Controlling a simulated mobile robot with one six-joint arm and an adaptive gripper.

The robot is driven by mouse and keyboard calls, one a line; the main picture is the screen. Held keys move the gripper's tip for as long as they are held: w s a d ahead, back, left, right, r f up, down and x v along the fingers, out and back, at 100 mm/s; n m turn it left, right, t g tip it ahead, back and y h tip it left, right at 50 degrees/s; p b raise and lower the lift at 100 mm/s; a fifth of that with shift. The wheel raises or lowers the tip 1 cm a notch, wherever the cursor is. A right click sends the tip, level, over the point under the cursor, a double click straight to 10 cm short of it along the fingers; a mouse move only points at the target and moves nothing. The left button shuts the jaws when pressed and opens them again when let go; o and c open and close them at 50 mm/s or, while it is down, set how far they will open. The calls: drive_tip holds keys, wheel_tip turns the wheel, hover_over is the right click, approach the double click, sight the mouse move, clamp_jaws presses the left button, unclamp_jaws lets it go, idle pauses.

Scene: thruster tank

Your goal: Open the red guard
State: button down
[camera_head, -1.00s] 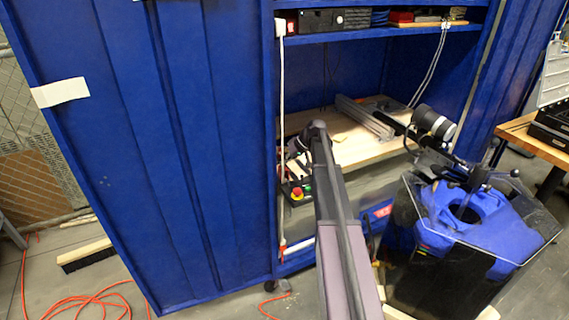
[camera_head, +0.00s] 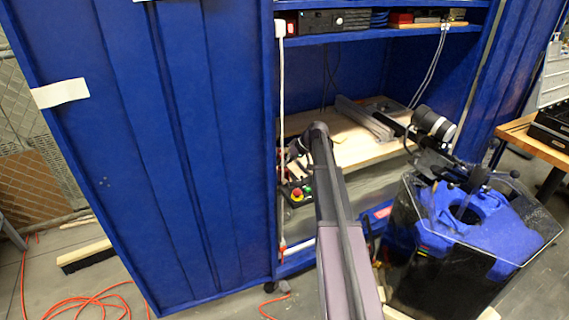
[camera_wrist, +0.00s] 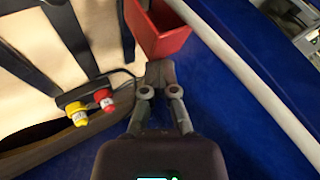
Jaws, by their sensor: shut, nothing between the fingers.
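The red guard (camera_wrist: 160,28) shows as an open, box-like red flap at the top middle of the wrist view, against a blue surface. My gripper (camera_wrist: 160,72) is shut and empty, its fingertips just below the guard's lower edge. I cannot tell whether they touch it. What lies inside or behind the guard is hidden. In the head view my arm reaches to the cabinet opening, and the guard cannot be made out there.
A black control box carries a yellow button (camera_wrist: 75,113) and a red button (camera_wrist: 103,98), left of my gripper. A pale pipe (camera_wrist: 255,85) runs along the right. The blue cabinet (camera_head: 200,150) stands left of my arm, the black tank (camera_head: 425,275) right.

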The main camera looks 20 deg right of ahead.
drive_tip(key=shift+s, duration=0.55)
drive_tip(key=w+p+v, duration=0.1)
drive_tip(key=p+v, duration=1)
drive_tip(key=v, duration=0.3)
drive_tip(key=shift+r, duration=0.2)
idle(0.4)
drive_tip(key=shift+w, duration=0.15)
